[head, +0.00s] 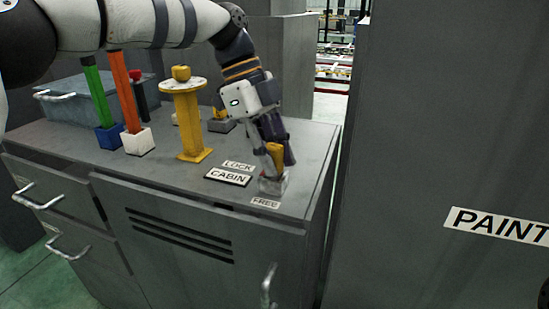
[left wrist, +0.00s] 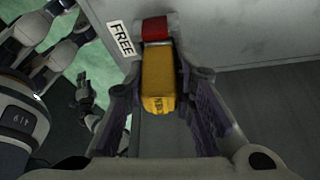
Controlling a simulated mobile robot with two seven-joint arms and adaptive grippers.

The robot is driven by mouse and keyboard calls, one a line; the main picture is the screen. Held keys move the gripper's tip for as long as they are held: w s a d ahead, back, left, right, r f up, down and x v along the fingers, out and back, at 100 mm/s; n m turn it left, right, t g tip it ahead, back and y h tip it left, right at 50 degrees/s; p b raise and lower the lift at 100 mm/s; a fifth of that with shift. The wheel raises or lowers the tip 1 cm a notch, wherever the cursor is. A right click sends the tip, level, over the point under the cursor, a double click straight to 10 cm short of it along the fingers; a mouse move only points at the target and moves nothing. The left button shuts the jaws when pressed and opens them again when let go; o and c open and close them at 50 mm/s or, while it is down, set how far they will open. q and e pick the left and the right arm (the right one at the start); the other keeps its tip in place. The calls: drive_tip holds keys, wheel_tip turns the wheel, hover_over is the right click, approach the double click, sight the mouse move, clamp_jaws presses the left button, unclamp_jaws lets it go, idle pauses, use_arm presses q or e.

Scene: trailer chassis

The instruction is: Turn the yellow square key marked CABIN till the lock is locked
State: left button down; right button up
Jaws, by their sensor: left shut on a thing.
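The yellow key (head: 275,155) stands upright in a small grey lock block (head: 272,186) near the cabinet top's front right corner. My left gripper (head: 277,155) reaches down from above and is shut on the key. The left wrist view shows the square yellow key (left wrist: 158,82) between my two fingers, with a red part (left wrist: 155,28) beyond it. The CABIN plate (head: 228,176) lies left of the block, the LOCK label (head: 239,165) behind that plate, and the FREE label (head: 265,203) in front of the block. My right gripper (left wrist: 86,94) appears small and dark in the left wrist view; its jaws are unclear.
A yellow stand with a round top (head: 183,88), a green post (head: 98,92), an orange post (head: 127,90) and a grey-blue box (head: 75,100) stand to the left on the cabinet. A tall grey cabinet marked PAINT (head: 497,224) rises at the right, across a narrow gap.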

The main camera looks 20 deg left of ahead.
use_arm(q)
drive_tip(key=c, duration=1.3)
unclamp_jaws()
drive_tip(key=shift+v, duration=5.95)
